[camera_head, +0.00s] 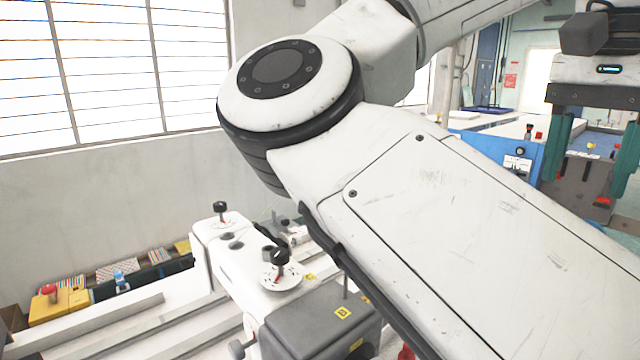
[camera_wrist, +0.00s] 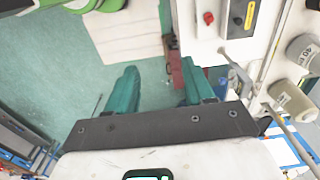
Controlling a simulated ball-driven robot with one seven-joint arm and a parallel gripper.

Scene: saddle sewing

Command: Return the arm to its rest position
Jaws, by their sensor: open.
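My white arm fills the middle and right of the head view, bent at a large round joint. My gripper (camera_head: 591,180) hangs at the right edge of the head view with its teal fingers pointing down. In the wrist view my gripper (camera_wrist: 158,68) shows two teal fingers spread well apart with nothing held between them. Green floor shows between and beyond the fingers.
A white sewing machine (camera_head: 255,262) stands below my arm, partly hidden by it. A yellow box (camera_head: 58,305) lies at the lower left. A blue control panel (camera_head: 512,152) stands left of my gripper. Thread cones (camera_wrist: 292,101) stand at the wrist view's right.

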